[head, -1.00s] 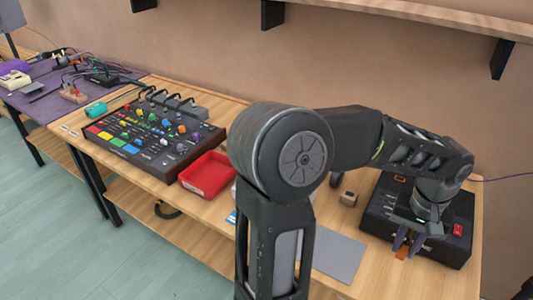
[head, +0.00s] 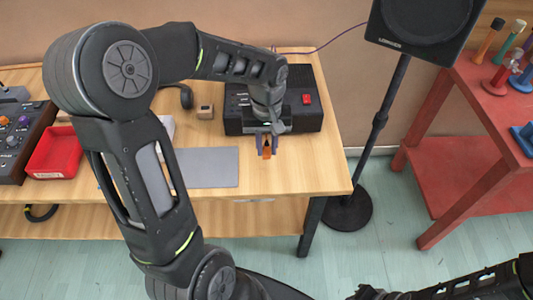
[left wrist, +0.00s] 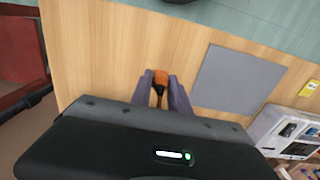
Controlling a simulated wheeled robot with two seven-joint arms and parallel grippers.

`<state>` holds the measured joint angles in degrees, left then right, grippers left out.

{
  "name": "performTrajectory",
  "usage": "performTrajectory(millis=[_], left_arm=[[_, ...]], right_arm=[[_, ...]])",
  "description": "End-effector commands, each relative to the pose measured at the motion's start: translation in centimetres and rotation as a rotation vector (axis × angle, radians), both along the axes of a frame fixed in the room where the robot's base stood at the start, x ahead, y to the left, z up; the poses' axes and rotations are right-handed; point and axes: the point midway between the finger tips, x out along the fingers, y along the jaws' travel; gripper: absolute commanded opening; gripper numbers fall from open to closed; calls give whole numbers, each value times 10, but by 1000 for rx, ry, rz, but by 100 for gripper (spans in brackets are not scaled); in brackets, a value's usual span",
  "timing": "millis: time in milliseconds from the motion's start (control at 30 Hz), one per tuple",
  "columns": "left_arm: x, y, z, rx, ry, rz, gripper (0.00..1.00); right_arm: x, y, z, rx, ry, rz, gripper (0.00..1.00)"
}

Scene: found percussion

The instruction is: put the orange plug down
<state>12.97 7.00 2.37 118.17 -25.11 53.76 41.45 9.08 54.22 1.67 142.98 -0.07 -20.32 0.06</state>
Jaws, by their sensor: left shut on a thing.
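The orange plug (head: 267,153) is between the fingers of my left gripper (head: 267,143), at the front edge of a black box in the head view. In the left wrist view the orange plug (left wrist: 160,76) sticks out past the purple-grey fingertips of my left gripper (left wrist: 161,87), which is shut on it. Wooden tabletop shows around it. I cannot tell whether the plug touches the table. My right gripper is not in view; only part of my right arm shows at the lower right of the head view.
The black box (head: 240,122) with a red switch stands behind the gripper. A grey mat (head: 210,168) lies to its left, with a small wooden block (head: 205,112) and red tray (head: 56,153) farther left. Bare tabletop (head: 310,165) is at right. A speaker stand (head: 380,120) stands beyond the table's right end.

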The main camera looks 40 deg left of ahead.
Motion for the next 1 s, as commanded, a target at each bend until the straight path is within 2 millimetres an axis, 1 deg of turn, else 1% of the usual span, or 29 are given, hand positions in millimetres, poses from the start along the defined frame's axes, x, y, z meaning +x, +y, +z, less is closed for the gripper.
performTrajectory(millis=[67,333,600,733,767,1000], left_arm=[[0,0,-3,0,1,0,0],[-1,-1,-35,-1,3,-1,0],[0,0,-37,-1,-1,0,0],[0,0,-42,-1,-1,-1,0],[0,0,-41,-1,-1,-1,23],[0,0,-40,-1,-1,-1,42]], right_arm=[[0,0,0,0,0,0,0],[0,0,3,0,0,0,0],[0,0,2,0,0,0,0],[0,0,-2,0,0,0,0],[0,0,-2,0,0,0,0],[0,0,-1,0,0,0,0]])
